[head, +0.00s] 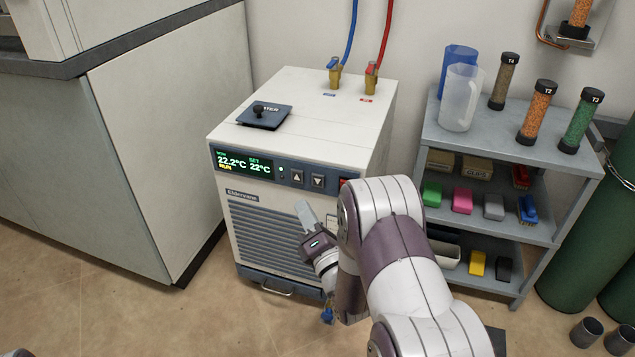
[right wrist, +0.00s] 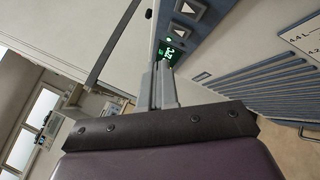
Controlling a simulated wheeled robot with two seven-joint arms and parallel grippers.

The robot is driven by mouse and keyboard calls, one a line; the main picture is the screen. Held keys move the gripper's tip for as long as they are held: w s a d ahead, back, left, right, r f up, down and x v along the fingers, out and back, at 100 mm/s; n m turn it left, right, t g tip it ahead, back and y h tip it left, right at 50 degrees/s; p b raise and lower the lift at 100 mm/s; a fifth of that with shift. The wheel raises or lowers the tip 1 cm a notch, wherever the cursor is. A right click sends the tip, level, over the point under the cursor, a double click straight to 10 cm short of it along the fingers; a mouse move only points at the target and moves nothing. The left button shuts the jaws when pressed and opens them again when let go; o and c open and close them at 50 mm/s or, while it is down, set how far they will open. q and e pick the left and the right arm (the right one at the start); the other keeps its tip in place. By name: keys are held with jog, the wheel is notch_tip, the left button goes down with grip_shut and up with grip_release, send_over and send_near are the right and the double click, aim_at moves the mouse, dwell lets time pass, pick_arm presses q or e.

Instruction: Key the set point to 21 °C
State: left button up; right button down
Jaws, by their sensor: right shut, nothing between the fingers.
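The chiller (head: 290,150) is a white box with a blue-grey panel on its upper front. Its display (head: 243,163) reads 22.2 °C, SET 22 °C and RUN. Right of the display are an up-arrow button (head: 297,177) and a down-arrow button (head: 318,181). My right gripper (head: 303,211) is shut and empty, in front of the chiller's face and below the buttons. In the right wrist view the fingers (right wrist: 161,82) point toward the panel, where a green part of the display (right wrist: 168,50) and an arrow button (right wrist: 190,9) show.
A red switch (head: 343,182) sits at the panel's right end, close to my right arm. A dark lid (head: 264,116) and hose valves (head: 335,78) are on top. A grey shelf (head: 480,140) with tubes stands right; a cabinet (head: 150,140) stands left.

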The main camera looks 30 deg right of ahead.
aim_at(318, 181)
jog(key=shift+w+d+b, duration=0.6)
jog(key=shift+w+d, duration=1.2)
jog(key=shift+d, duration=0.3)
jog(key=shift+d, duration=0.1)
dwell(0.4)
jog(key=shift+w+d, duration=0.25)
jog(key=shift+w+d+b, duration=0.25)
jog(key=shift+b, duration=0.2)
dwell(0.5)
jog(key=shift+s+a, duration=0.5)
jog(key=shift+a, duration=0.1)
